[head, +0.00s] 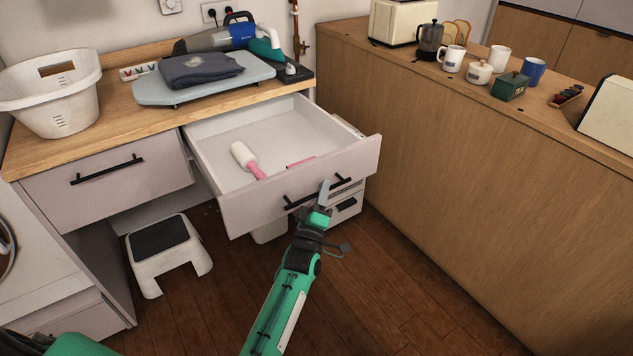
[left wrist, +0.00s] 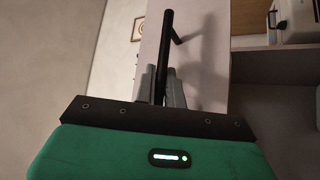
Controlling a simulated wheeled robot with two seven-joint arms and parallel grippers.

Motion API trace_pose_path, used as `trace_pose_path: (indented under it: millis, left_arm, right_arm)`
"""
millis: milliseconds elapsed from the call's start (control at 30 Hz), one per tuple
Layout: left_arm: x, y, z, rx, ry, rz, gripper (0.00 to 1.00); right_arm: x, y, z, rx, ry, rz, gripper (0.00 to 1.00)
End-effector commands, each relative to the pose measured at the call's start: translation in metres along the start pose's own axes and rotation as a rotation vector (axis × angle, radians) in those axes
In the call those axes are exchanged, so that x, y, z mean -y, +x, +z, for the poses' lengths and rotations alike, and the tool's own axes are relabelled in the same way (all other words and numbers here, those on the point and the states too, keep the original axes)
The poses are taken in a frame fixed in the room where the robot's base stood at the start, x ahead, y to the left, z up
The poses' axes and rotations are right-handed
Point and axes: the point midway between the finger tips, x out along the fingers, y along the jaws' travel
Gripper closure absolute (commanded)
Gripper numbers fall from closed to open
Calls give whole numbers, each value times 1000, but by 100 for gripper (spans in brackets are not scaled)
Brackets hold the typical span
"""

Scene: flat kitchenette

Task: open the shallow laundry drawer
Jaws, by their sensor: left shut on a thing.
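The shallow laundry drawer (head: 288,205) stands pulled out from under the wooden worktop, its inside open to view. A white lint roller with a pink handle (head: 246,158) and a thin pink item (head: 300,162) lie in it. My left gripper (head: 323,194) is at the middle of the black bar handle (head: 298,203) on the drawer's front. In the left wrist view, the fingers of my left gripper (left wrist: 161,86) are shut around the handle (left wrist: 166,45). The fingertips partly hide the bar. My right gripper is not in view.
A closed drawer (head: 105,180) is to the left, with a white step stool (head: 168,250) below. A laundry basket (head: 50,95) and ironing board (head: 205,85) sit on the worktop. A wooden counter (head: 470,150) stands close on the right. Floor in front is clear.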

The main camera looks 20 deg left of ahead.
Motion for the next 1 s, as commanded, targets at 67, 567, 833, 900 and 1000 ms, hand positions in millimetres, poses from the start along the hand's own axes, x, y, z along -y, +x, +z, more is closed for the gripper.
trace_pose_path:
  millis: [67,567,833,900,1000]
  left_arm:
    - [-2,-2,2,0,-1,-2,100]
    - [-2,-4,3,0,0,-1,80]
    - [-2,-4,3,0,0,-1,80]
    - [-2,-8,3,1,0,-1,80]
    - [-2,-19,3,0,1,-1,80]
  right_arm:
    - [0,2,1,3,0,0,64]
    - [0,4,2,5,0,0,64]
    - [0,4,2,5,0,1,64]
    - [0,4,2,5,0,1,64]
    - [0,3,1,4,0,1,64]
